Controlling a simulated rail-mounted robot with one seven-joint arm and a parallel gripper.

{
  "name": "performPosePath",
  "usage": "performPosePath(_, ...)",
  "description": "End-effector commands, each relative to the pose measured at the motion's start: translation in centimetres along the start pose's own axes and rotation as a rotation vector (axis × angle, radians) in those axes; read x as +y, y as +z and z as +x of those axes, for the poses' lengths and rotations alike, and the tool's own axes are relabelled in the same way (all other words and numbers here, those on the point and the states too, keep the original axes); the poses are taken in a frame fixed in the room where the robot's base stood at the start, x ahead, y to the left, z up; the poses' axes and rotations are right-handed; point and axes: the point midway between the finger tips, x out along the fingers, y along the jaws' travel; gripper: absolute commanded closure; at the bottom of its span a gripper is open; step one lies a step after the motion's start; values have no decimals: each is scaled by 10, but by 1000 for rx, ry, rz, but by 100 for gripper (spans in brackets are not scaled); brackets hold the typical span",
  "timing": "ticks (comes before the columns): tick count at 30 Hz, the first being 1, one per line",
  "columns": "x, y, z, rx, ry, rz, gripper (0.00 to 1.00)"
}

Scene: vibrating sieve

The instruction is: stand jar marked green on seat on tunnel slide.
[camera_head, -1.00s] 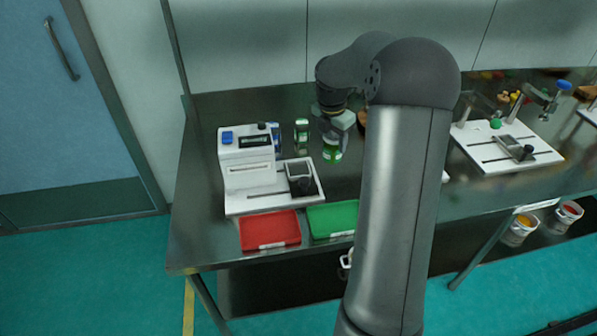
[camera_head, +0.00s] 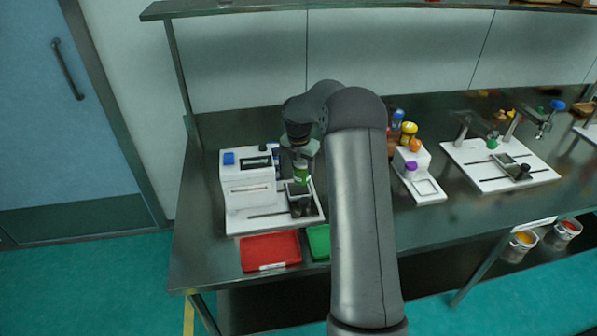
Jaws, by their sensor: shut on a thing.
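A jar with a green band (camera_head: 301,172) is held upright in my gripper (camera_head: 300,161), which is shut on it. The white machine with the slide (camera_head: 243,190) stands at the left of the bench. Its dark seat (camera_head: 300,206) is on the right part of the white base plate. The jar is right at or just above the back of the seat in the picture. I cannot tell whether it touches. My gripper and wrist hide the jar's top and the bench behind it.
A red tray (camera_head: 270,251) and a green tray (camera_head: 318,241) lie in front of the machine. My arm hides part of the green tray. To the right are a small white stand (camera_head: 424,187), several coloured bottles (camera_head: 408,131) and another white slide plate (camera_head: 485,178). A shelf (camera_head: 230,9) runs above.

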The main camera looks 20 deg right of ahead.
Motion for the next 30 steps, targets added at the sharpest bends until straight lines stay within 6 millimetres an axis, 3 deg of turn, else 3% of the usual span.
performPosePath(8,14,-3,16,0,0,0,74)
performPosePath(14,14,-7,44,0,-1,0,74)
performPosePath(25,14,-8,50,-1,1,1,74)
performPosePath(26,14,-8,50,-1,1,1,49)
performPosePath(27,14,-8,49,-1,1,1,38)
performPosePath(28,14,-8,49,-1,1,1,30)
performPosePath(30,14,-8,49,-1,1,1,30)
